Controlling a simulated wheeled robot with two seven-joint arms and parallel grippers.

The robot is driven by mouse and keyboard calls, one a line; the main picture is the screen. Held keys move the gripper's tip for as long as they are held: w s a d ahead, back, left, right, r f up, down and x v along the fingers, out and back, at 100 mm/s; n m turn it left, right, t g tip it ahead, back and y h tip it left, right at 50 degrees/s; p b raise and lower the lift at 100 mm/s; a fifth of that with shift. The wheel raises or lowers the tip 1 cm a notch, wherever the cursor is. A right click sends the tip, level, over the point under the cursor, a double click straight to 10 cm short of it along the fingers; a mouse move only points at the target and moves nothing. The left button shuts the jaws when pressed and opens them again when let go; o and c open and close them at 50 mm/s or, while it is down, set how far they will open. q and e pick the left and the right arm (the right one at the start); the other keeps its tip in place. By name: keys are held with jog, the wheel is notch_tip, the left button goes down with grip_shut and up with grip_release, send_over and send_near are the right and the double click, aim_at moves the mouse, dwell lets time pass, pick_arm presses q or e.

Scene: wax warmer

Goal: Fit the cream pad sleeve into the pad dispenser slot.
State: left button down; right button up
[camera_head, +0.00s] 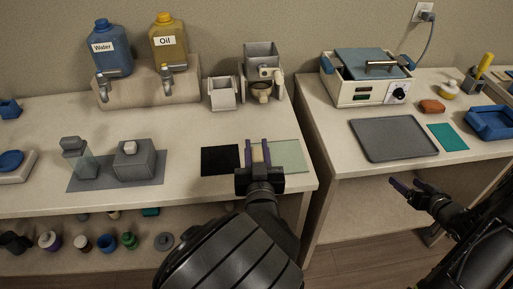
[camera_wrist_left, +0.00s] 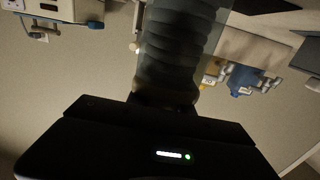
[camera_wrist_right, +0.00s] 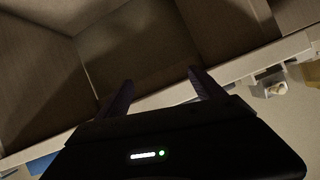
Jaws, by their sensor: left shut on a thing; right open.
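My left gripper (camera_head: 258,158) is over the front of the left table, between a black mat and a pale green mat. It is shut on the cream pad sleeve (camera_head: 258,152), of which a small cream patch shows between the purple fingers. In the left wrist view a ribbed, translucent column (camera_wrist_left: 180,60), probably this sleeve, stands out from the gripper and hides the fingertips. Behind it stand a small grey open box (camera_head: 222,94) and a taller grey unit (camera_head: 262,60); I cannot tell which is the pad dispenser. My right gripper (camera_head: 412,188) is open and empty before the right table.
Water (camera_head: 110,48) and oil (camera_head: 168,44) jugs stand at the back left. A lidded grey box (camera_head: 133,160) is at the front left. The right table holds a wax warmer (camera_head: 366,78) and a grey tray (camera_head: 392,138). A gap separates the tables.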

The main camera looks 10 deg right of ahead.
pick_arm(q)
jog(key=shift+w, duration=0.1)
pick_arm(e)
jog(key=a+f+m+g+y, duration=0.1)
jog(key=a+f+g, duration=0.1)
jog(key=a+f, duration=0.5)
jog(key=s+a+f+g, duration=0.1)
jog(key=a+f, duration=0.1)
jog(key=a, duration=0.8)
jog(key=a+f+m+g+y, duration=0.1)
jog(key=a+f+g, duration=0.1)
jog(key=a+f, duration=0.5)
jog(key=s+a+f+n+g+y, duration=0.1)
jog(key=s+a+g, duration=0.6)
jog(key=s+a, duration=1.4)
jog(key=a+n, duration=0.1)
jog(key=a, duration=0.1)
jog(key=shift+s+a+f+y, duration=0.2)
jog(key=shift+a+y, duration=0.1)
jog(key=shift+a, duration=0.1)
pick_arm(q)
jog(key=shift+s, duration=0.2)
pick_arm(e)
jog(key=shift+s, duration=0.1)
